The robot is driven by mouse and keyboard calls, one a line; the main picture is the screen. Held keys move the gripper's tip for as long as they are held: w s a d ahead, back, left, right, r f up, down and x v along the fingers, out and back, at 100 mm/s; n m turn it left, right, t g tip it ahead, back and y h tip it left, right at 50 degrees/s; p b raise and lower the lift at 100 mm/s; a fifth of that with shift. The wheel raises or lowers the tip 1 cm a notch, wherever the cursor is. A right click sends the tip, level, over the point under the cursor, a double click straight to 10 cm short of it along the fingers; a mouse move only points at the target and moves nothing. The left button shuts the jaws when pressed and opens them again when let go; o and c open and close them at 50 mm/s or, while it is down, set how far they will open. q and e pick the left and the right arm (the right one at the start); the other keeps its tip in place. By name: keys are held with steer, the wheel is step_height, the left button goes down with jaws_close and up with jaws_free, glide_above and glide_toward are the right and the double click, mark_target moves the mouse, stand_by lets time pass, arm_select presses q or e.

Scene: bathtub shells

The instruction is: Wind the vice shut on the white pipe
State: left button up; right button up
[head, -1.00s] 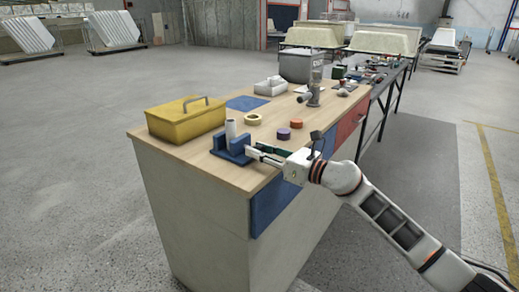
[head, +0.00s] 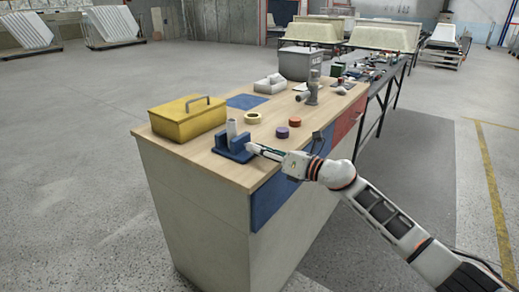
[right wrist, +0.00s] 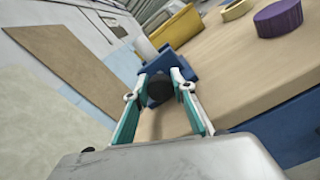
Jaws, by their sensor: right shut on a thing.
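The blue vice (head: 235,151) sits on the near end of the wooden bench top. The white pipe (head: 231,129) stands up out of it, leaning slightly; whether the jaws touch it is too small to tell. My right gripper (head: 253,149) is at the vice's right side. In the right wrist view, its green-padded fingers (right wrist: 158,92) are shut on the dark round end of the vice handle (right wrist: 159,88). The blue vice body (right wrist: 180,62) shows beyond it, with the pale pipe (right wrist: 144,46) behind. My left gripper is not in view.
A yellow toolbox (head: 187,119) stands left of the vice. A blue mat (head: 247,101) and white tray (head: 270,84) are farther back.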

steer(key=shift+f, duration=0.1)
steer(key=o, duration=1.1)
steer(key=shift+s+d+f, duration=0.1)
steer(key=shift+s+d, duration=0.2)
steer(key=shift+d, duration=0.15)
steer(key=shift+r+v, duration=0.15)
steer(key=shift+v, duration=1.6)
steer(key=shift+r+v, duration=0.1)
steer(key=shift+v, duration=1.65)
steer(key=shift+a, duration=0.1)
steer(key=shift+c, duration=0.3)
